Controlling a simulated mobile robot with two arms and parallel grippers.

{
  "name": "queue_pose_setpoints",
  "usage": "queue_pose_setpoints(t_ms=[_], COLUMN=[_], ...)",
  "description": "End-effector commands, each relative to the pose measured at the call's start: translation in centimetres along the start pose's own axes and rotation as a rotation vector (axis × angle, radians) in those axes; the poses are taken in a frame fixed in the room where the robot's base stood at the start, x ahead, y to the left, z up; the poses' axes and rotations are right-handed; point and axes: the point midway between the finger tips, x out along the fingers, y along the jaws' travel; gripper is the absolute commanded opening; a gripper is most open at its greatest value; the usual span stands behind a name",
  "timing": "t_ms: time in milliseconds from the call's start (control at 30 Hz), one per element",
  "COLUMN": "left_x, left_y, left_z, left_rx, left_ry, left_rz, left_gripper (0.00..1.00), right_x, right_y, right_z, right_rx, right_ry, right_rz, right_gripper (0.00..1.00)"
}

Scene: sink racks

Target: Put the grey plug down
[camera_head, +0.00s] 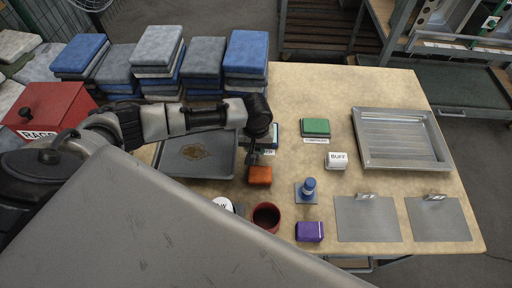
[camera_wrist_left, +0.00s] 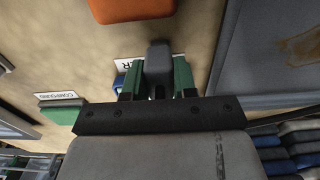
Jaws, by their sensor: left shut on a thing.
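The grey plug (camera_wrist_left: 158,54) sits between the green-padded fingers of my left gripper (camera_wrist_left: 157,82) in the left wrist view, and the fingers are shut on it. In the head view my left gripper (camera_head: 254,156) points down over the table, between the stained tray and the compound block, just behind the orange block. There the plug is too small and too hidden to make out clearly. I cannot tell whether it touches the table. My right gripper is not in view.
An orange block (camera_head: 260,175), red cup (camera_head: 267,218), blue-topped piece (camera_head: 309,187), purple block (camera_head: 309,231), BUFF block (camera_head: 336,162) and green compound block (camera_head: 316,127) stand around. A stained tray (camera_head: 168,158) is left, a metal tray (camera_head: 362,143) right. Bare tabletop shows at the back.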

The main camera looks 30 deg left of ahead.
Motion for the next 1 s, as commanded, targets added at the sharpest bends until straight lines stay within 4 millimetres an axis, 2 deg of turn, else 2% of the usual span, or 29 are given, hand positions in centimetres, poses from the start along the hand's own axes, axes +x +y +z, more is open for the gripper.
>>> queue_pose_setpoints(t_ms=[167,333,700,1000], left_x=[-1.2,-4.0,-8.3,-10.5], left_y=[0.0,0.1,7.2,10.7], left_z=[-0.1,-0.1,1.7,2.5], left_rx=[-0.001,-0.001,0.002,0.001], left_ry=[0.001,0.003,0.001,0.0], left_rz=[0.002,0.004,0.005,0.003], left_gripper=[0.0,0.0,0.0,0.0], right_x=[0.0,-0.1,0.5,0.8], right_y=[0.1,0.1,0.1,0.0], right_z=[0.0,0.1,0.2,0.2], right_rx=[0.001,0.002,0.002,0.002], right_ry=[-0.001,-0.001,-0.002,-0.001], right_rz=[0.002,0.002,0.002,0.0], right_gripper=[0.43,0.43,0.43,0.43])
